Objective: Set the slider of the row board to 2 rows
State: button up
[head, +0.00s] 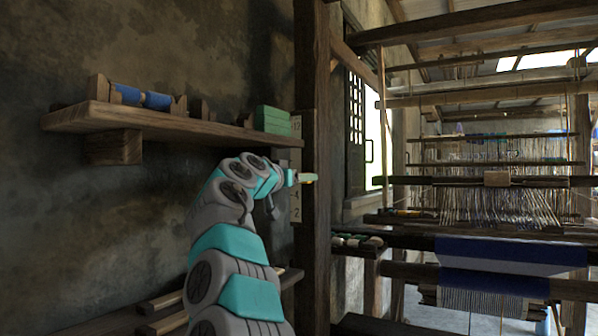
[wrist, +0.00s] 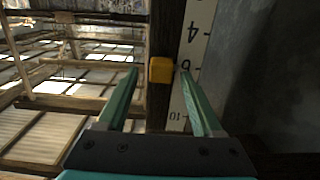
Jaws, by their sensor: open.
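The row board (head: 296,212) is a pale numbered strip on the dark post, with 12 near its top and 2 near its bottom. In the wrist view the row board (wrist: 199,40) shows 4, 6 and 10, with 10 lowest in the picture. The yellow slider (wrist: 161,70) is beside the 6 mark. My gripper (wrist: 160,71) is open, with one finger on each side of the slider and visible gaps. In the head view my gripper (head: 309,178) is at the board's mid-height; the slider cannot be clearly made out there.
A wooden shelf (head: 150,124) on the left wall holds a blue spool (head: 142,97) and green boxes (head: 272,120). A dark post (head: 314,270) stands beside the board. The loom with warp threads and blue cloth (head: 500,252) fills the right.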

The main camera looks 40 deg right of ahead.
jog(key=shift+c, duration=0.2)
grip_shut()
dwell(0.4)
dwell(0.9)
